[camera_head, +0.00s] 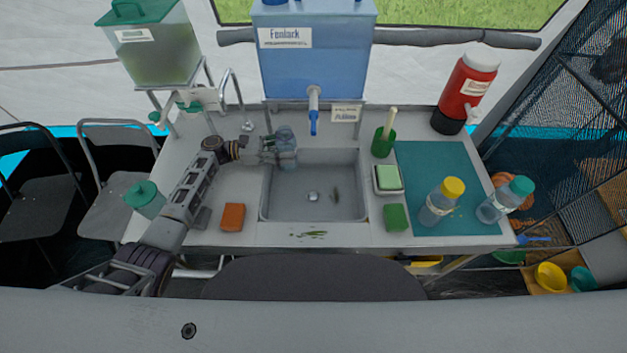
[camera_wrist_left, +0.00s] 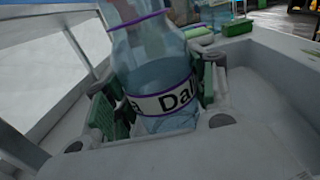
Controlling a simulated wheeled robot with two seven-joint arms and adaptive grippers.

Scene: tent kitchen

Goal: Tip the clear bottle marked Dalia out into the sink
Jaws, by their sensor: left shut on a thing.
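The clear bottle marked Dalia (camera_wrist_left: 160,75) is between the fingers of my left gripper (camera_wrist_left: 155,98), which is shut on it. It has a white label with purple edges. In the head view the bottle (camera_head: 286,147) is at the back left corner of the sink, beside my left gripper (camera_head: 277,150). I cannot tell there whether its base is clear of the counter. The grey sink (camera_head: 313,215) has a drain in the middle and green bits on its floor. My right gripper is out of view.
A blue Fenlark water tank (camera_head: 312,70) with a tap stands behind the sink. A green cup with a brush (camera_head: 383,142), a sponge dish (camera_head: 388,179) and two bottles, yellow-capped (camera_head: 440,205) and teal-capped (camera_head: 503,202), are at right. An orange sponge (camera_head: 232,217) lies front left.

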